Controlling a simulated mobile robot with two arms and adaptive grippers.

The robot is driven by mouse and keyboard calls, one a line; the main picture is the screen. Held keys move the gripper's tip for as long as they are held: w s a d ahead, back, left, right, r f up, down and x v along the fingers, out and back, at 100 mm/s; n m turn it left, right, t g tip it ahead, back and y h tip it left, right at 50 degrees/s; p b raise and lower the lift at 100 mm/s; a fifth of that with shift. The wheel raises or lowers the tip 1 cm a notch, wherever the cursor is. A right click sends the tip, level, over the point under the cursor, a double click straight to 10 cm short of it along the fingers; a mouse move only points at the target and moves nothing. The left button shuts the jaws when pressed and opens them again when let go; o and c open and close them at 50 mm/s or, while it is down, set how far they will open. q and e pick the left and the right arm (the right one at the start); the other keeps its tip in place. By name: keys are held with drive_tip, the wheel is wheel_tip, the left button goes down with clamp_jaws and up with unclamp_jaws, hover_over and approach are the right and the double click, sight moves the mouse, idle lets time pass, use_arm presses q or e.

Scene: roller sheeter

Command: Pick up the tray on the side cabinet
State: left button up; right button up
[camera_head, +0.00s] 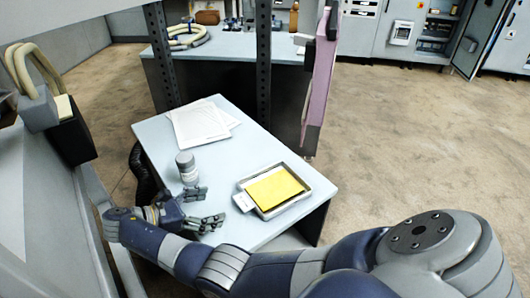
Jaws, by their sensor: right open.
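The tray (323,187) is a shallow metal tray with a raised rim, holding a flat yellow sheet (275,189). It lies near the right end of the pale top of the side cabinet (165,133). A small light grey tab (243,201) sits at its left corner. My right gripper (212,205) is open and empty over the front left part of the top. Its fingers point right, towards the tray, with a gap between them and the tab. My right arm crosses the foreground. My left gripper is not in view.
A grey cylindrical container (187,168) stands close behind my right gripper. White papers (200,123) lie at the back of the top. A dark perforated post (263,65) and a purple-edged panel (320,80) rise behind the cabinet. Floor at the right is clear.

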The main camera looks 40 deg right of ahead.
sight(243, 202)
drive_tip(key=x, duration=0.2)
drive_tip(key=shift+s+d+f, duration=0.1)
drive_tip(key=shift+d+f, duration=0.05)
drive_tip(key=shift+d, duration=0.2)
drive_tip(key=x, duration=0.4)
drive_tip(key=shift+s+d+b, duration=0.1)
drive_tip(key=shift+s+b, duration=0.2)
drive_tip(key=shift+s, duration=0.15)
drive_tip(key=b+x, duration=0.1)
drive_tip(key=x, duration=0.2)
drive_tip(key=shift+w+d+f, duration=0.1)
drive_tip(key=shift+w, duration=0.05)
drive_tip(key=shift+d, duration=0.2)
drive_tip(key=shift+a, duration=0.1)
drive_tip(key=c, duration=1.5)
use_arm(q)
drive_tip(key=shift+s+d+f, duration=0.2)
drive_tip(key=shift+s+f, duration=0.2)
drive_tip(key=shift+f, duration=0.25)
